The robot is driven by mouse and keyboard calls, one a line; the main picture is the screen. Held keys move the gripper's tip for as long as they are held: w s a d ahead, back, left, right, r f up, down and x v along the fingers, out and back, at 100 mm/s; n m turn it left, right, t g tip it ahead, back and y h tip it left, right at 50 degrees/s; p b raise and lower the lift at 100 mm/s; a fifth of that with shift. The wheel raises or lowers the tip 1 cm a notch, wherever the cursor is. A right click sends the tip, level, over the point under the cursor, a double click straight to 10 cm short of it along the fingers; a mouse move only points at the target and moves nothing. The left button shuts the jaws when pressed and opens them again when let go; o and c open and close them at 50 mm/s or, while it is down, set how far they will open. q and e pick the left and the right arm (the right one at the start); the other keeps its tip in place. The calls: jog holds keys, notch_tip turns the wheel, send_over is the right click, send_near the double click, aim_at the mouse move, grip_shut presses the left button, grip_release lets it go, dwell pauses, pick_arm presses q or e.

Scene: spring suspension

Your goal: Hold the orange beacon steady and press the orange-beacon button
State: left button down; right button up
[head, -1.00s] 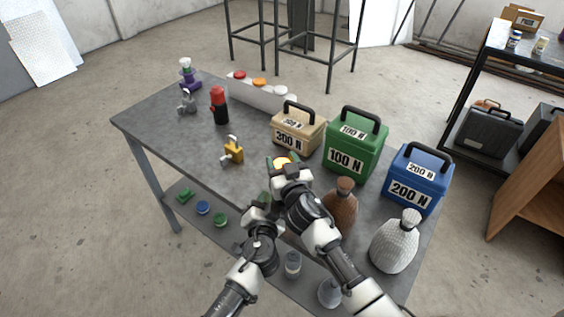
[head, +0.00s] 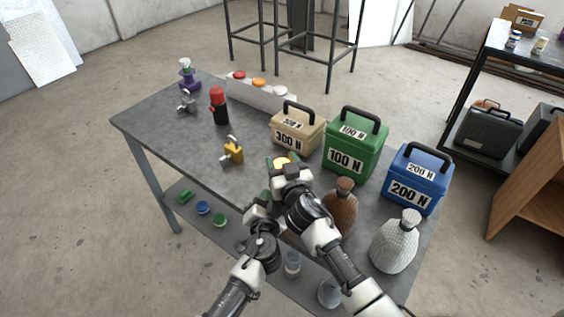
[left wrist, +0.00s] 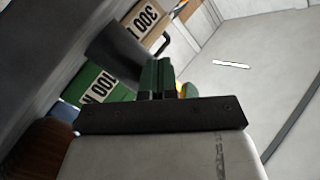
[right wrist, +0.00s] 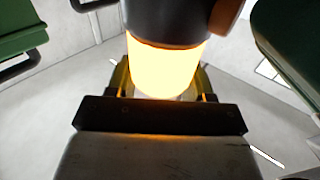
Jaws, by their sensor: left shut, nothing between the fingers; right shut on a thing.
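The orange beacon (head: 282,162) glows yellow-orange at the front of the table. My right gripper (head: 285,172) is shut on it. In the right wrist view the glowing lamp (right wrist: 165,68) sits between the fingers, with its dark body (right wrist: 165,22) beyond. My left gripper (head: 266,196) is just below and left of the right one in the head view, shut and empty. Its green fingers (left wrist: 157,77) are closed together in the left wrist view. The orange button (head: 258,83) is the middle of three on a white panel (head: 262,95) at the table's back, well away from both grippers.
Behind my grippers stand the tan 300 N (head: 298,131), green 100 N (head: 354,140) and blue 200 N (head: 418,180) boxes. A brown bottle (head: 342,207) is close on the right. A yellow padlock (head: 233,152) and a red-topped beacon (head: 219,107) stand to the left.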

pick_arm(q)
jog(key=shift+w+d+r, duration=0.1)
jog(key=shift+w+d, duration=0.05)
jog(key=shift+d, duration=0.05)
pick_arm(e)
jog(key=shift+a, duration=0.15)
jog(key=shift+s, duration=0.1)
pick_arm(q)
jog(key=shift+s+a+r, duration=0.2)
jog(key=shift+s+a, duration=0.1)
jog(key=shift+s, duration=0.25)
pick_arm(e)
jog(key=shift+f, duration=0.1)
pick_arm(q)
jog(key=shift+s+a+f, duration=0.15)
jog(key=shift+s+a, duration=0.2)
jog(key=shift+s, duration=0.1)
jog(key=s+a, duration=0.1)
jog(key=s, duration=0.1)
jog(key=s+a, duration=0.2)
pick_arm(e)
jog(key=o, duration=1.1)
jog(key=shift+c, duration=0.2)
